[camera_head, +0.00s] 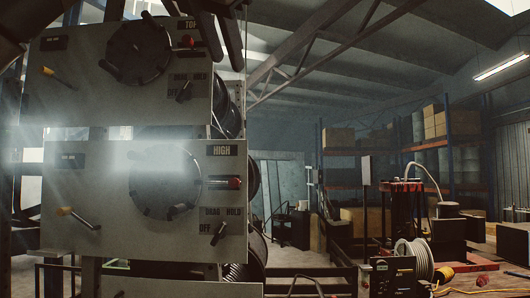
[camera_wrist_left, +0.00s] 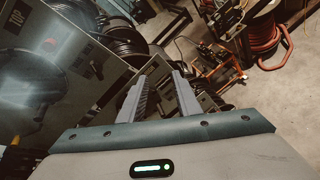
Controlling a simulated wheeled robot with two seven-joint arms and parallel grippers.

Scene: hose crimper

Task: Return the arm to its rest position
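My left gripper (camera_head: 228,62) hangs in at the top of the head view, dark and partly cut off by the frame's top edge. Beyond the fingers are the panel edge and dark hose reels (camera_wrist_left: 128,50). My right gripper is not in view.
A lower panel marked HIGH (camera_head: 110,235) has a round dial, levers and a red-tipped handle (camera_head: 234,183). A workbench at right holds a white hose coil (camera_head: 413,260) and a black box (camera_head: 393,277). Shelves with cartons (camera_head: 436,122) stand behind. A red hose reel (camera_wrist_left: 266,33) stands on the floor.

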